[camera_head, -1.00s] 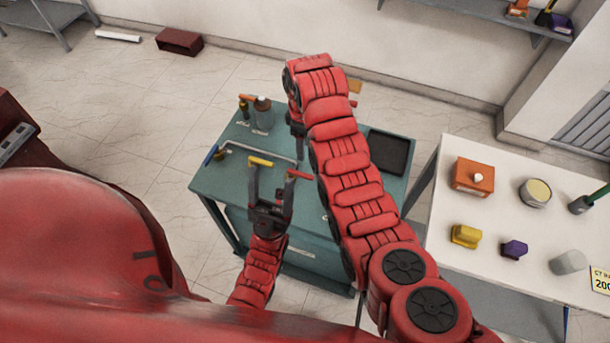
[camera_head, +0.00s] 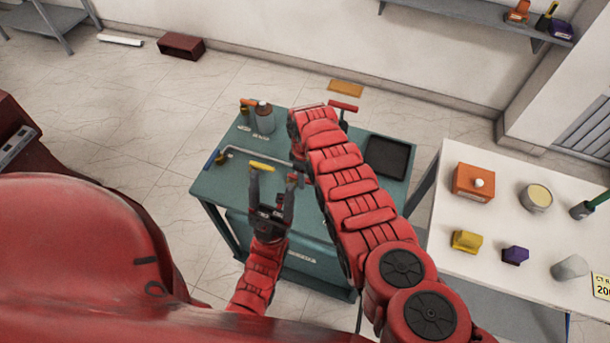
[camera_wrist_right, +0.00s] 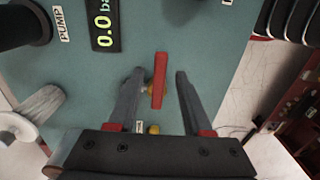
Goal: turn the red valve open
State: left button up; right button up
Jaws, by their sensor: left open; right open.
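The red valve's bar handle (camera_wrist_right: 160,82) shows in the right wrist view, standing lengthwise between my right fingers. My right gripper (camera_wrist_right: 159,76) is open, one finger on each side of the handle; I cannot tell whether either touches it. In the head view my right gripper (camera_head: 298,168) is over the teal cart and largely covers the valve. My left gripper (camera_head: 271,187) is open and empty near the cart's front edge, its fingers just below a yellow handle (camera_head: 262,166).
A display (camera_wrist_right: 104,24) reads 0.0 beside a PUMP label (camera_wrist_right: 61,23). A white table (camera_head: 440,215) with several parts stands right.

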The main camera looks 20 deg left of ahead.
grip_shut()
dwell(0.3)
dwell(1.2)
